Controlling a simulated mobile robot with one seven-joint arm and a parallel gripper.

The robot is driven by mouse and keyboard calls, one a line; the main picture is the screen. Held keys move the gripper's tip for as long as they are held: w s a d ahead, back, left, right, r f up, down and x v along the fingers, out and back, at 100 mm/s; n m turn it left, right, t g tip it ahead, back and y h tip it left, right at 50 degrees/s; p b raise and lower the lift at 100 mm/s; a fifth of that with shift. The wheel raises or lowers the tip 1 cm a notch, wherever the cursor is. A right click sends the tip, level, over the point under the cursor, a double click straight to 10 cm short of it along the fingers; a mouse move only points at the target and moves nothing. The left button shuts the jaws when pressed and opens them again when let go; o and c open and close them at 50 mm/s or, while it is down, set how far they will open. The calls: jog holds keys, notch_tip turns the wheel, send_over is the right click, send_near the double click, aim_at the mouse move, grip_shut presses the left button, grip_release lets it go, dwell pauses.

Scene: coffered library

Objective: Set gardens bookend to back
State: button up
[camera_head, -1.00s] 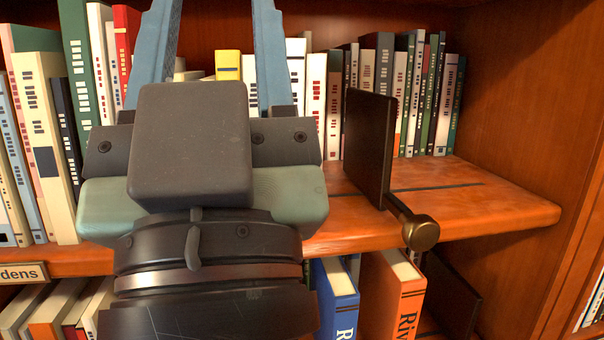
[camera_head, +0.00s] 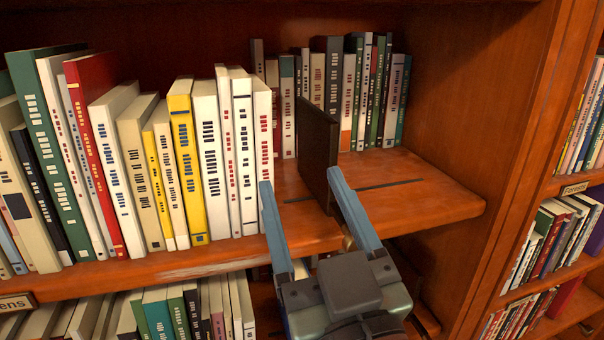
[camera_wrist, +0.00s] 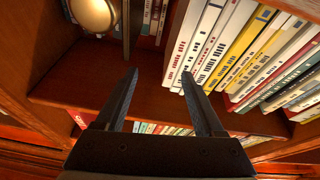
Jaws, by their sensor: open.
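The bookend (camera_head: 318,155) is a dark upright plate on the upper shelf, right of the front row of books. A sliver of brass at its front edge shows between my gripper's fingers; the rest of its knob is hidden in the head view. In the wrist view the round brass knob (camera_wrist: 93,12) is at the top, with the dark plate (camera_wrist: 130,28) beside it. My gripper (camera_head: 299,178) is open and empty, in front of the shelf edge, its fingers pointing toward the bookend. In the wrist view my fingertips (camera_wrist: 159,73) are apart from the knob.
Upright books (camera_head: 210,160) fill the shelf left of the bookend, with a gap before it. A back row of books (camera_head: 375,95) stands behind. Bare shelf (camera_head: 440,190) with a dark slot lies to the right, up to the side wall (camera_head: 470,100). More books (camera_head: 190,310) stand below.

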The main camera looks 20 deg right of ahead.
jog(key=s+d+f+m+g+p, duration=0.1)
jog(key=s+d+f+g+p, duration=0.3)
jog(key=s+d+f+p, duration=0.35)
jog(key=w+b, duration=0.1)
jog(key=w, duration=0.2)
jog(key=w+a+b, duration=0.1)
jog(key=w, duration=0.2)
jog(key=w+r+b, duration=0.1)
jog(key=w+b, duration=0.1)
jog(key=w, duration=0.2)
jog(key=shift+a, duration=0.35)
jog(key=shift+w+f, duration=0.1)
jog(key=shift+w, duration=0.25)
grip_shut()
dwell(0.8)
